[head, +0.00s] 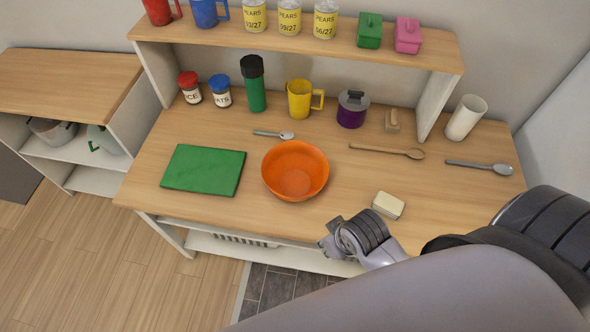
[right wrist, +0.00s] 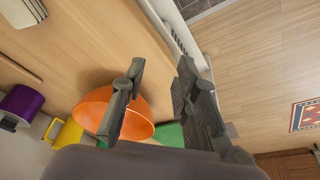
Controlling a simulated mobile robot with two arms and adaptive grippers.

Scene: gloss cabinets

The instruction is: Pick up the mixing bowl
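The orange mixing bowl (head: 295,171) stands upright and empty on the wooden counter, near its front middle. My right gripper (head: 330,242) is at the counter's front edge, in front of and to the right of the bowl, apart from it in the head view. In the right wrist view the bowl (right wrist: 147,118) shows behind one finger, which hides part of it. The fingers of the right gripper (right wrist: 160,72) are spread with nothing between them. My left gripper is not in view.
A green board (head: 203,169) lies left of the bowl, and a cream block (head: 388,205) lies right of it. Behind are a small utensil (head: 273,134), a yellow mug (head: 300,99), a purple pot (head: 352,109) and a wooden spoon (head: 386,151). A shelf (head: 400,48) spans the back.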

